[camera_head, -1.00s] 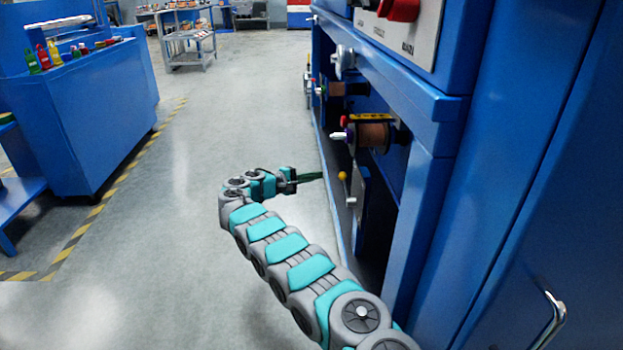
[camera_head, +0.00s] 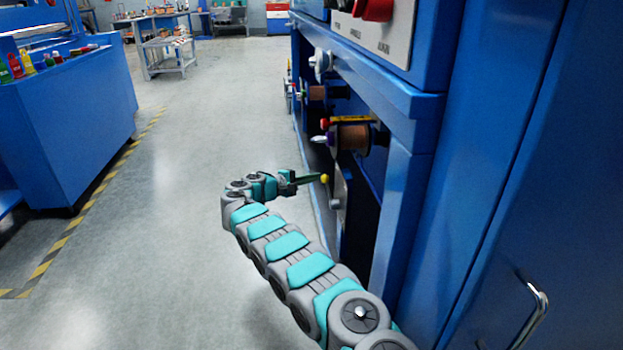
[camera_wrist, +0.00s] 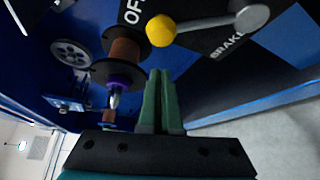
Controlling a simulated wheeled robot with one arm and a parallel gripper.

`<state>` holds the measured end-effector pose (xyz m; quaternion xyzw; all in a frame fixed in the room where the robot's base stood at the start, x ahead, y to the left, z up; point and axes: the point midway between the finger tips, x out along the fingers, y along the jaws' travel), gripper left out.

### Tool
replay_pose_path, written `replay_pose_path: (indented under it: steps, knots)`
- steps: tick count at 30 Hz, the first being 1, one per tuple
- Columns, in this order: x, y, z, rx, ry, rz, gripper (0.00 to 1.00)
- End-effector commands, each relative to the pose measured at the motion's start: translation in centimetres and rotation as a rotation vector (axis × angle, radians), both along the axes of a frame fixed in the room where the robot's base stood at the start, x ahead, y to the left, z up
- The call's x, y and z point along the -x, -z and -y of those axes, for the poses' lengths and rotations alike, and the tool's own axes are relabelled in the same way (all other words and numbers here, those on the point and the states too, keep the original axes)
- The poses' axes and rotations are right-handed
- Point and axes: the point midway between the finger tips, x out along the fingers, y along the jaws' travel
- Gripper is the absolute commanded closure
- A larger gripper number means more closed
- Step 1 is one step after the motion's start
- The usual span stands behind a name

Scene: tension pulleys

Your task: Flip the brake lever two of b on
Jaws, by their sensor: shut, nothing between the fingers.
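The brake lever shows in the wrist view as a grey arm with a yellow ball knob (camera_wrist: 161,30) and a round grey pivot (camera_wrist: 252,18). It is mounted on a dark panel with partly visible "OFF" and "BRAKE" lettering. In the head view the yellow knob (camera_head: 324,178) is at the tip of my gripper (camera_head: 318,178), above the grey pivot (camera_head: 335,203). In the wrist view my gripper (camera_wrist: 162,75) has its green fingers together and empty, just below the knob. I cannot tell whether they touch it.
Copper-coloured spools (camera_head: 353,137) sit on the blue machine above the lever; one spool (camera_wrist: 124,52) is close to the fingers in the wrist view. A blue cabinet (camera_head: 75,115) stands at the left. The grey floor (camera_head: 180,200) between is clear.

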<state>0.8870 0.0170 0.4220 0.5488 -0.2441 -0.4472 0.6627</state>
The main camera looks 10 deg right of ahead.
Motion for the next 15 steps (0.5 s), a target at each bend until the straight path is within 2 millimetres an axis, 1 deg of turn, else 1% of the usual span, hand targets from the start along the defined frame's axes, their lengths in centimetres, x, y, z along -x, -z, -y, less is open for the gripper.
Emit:
replay_pose_path:
  steps: [4, 15]
  knots:
    - [0.8, -0.6, 0.5, 0.007, 0.005, 0.004, 1.00]
    - [2.3, -0.9, 0.6, 0.004, 0.002, 0.003, 1.00]
